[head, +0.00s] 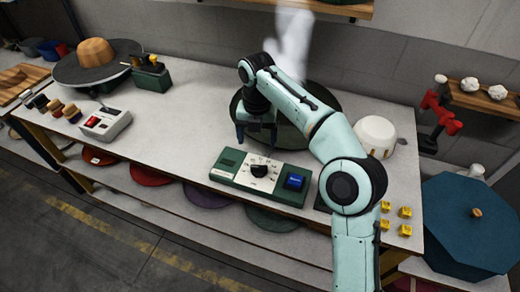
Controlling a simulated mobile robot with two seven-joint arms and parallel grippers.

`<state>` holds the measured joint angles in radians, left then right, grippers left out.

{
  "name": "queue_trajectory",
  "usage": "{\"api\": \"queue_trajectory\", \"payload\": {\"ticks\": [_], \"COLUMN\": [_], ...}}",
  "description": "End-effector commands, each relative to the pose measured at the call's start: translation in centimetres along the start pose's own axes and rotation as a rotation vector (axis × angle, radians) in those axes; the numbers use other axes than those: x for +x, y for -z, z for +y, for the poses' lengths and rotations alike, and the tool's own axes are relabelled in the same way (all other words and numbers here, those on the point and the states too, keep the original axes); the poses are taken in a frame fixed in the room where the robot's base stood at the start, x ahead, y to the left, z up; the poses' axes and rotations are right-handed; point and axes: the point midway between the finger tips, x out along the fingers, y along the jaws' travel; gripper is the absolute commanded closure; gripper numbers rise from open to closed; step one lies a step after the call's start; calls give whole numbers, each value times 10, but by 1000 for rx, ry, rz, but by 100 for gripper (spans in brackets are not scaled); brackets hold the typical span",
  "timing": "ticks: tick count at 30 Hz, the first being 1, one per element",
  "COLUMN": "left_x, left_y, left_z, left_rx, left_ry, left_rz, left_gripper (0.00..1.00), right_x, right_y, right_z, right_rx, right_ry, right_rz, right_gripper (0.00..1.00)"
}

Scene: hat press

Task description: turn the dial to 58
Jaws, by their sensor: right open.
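The dial is a dark round knob (259,171) on a white face marked with small numbers, too small to read. It sits in the middle of a green control box (225,172), with a blue button (294,182) to its right. My right gripper (256,143) points down with its two fingers spread and nothing visible between them. It is just behind the box in the picture, above and apart from the knob. My left gripper is not in view.
A dark round plate (325,95) lies behind my right arm, beside a white bowl (374,134). Several yellow blocks (405,212) are at the right. A grey box with a red switch (105,124) stands at the left. The worktop (175,150) left of the green box is clear.

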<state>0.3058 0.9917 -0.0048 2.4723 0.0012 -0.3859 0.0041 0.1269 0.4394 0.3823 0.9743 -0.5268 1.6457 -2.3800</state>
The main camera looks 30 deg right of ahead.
Motion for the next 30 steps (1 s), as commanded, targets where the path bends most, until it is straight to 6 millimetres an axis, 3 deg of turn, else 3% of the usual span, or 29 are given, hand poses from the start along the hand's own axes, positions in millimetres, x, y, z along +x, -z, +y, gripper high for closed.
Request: {"api": "queue_trajectory", "payload": {"ticks": [3, 7, 21, 30], "left_x": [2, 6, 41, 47], "left_y": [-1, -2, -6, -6], "left_z": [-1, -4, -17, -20], "left_rx": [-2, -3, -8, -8], "left_ry": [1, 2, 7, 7], "left_rz": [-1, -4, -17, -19], "left_gripper": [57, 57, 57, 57], "right_x": [-12, -6, 87, 118], "right_y": [2, 3, 2, 2], "right_z": [-6, -8, -9, -8], "right_rx": [-37, -47, -44, -42], "right_ry": [5, 9, 9, 7], "right_rz": [-5, -3, 0, -2], "right_gripper": [17, 17, 17, 17]}}
